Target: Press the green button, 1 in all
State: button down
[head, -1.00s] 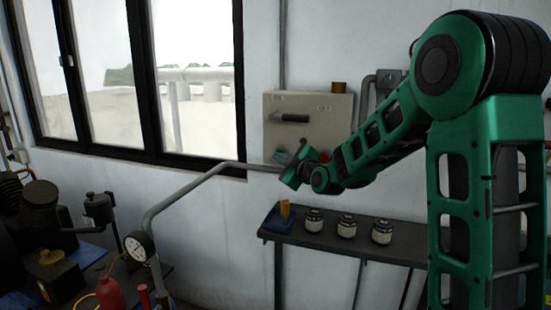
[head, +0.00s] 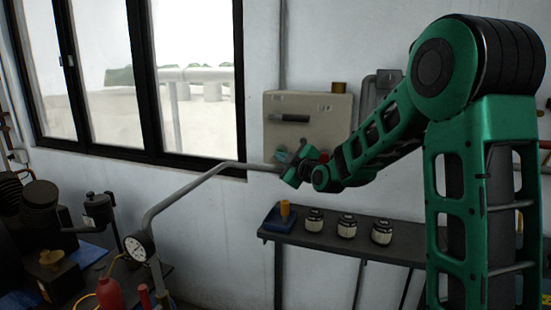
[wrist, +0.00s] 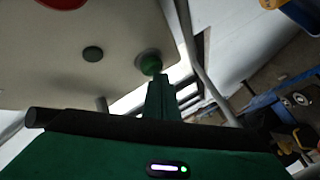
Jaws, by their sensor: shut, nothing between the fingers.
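The green button (wrist: 150,63) is a round green cap in a grey collar on a pale control box, in the wrist view. My gripper (wrist: 157,82) is shut and empty. Its fingertips overlap the lower edge of the button in that view; I cannot tell whether they touch it. In the head view the box (head: 306,104) hangs on the wall right of the window, and my gripper (head: 286,166) is at its lower left. Part of the green button (head: 281,156) seems to show just above the gripper there.
The box also carries a red button (wrist: 68,2), a small dark knob (wrist: 93,54) and a black handle (head: 290,118). A grey pipe (head: 185,198) passes close to my gripper. A shelf (head: 330,239) below holds several jars and a blue tray.

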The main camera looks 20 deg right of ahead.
dwell(0.4)
jog(key=shift+s+a, duration=0.55)
jog(key=shift+s, duration=0.2)
jog(key=shift+s+a, duration=0.75)
jog(key=shift+s, duration=0.3)
jog(key=shift+s+a, duration=0.75)
jog(key=shift+s, duration=0.25)
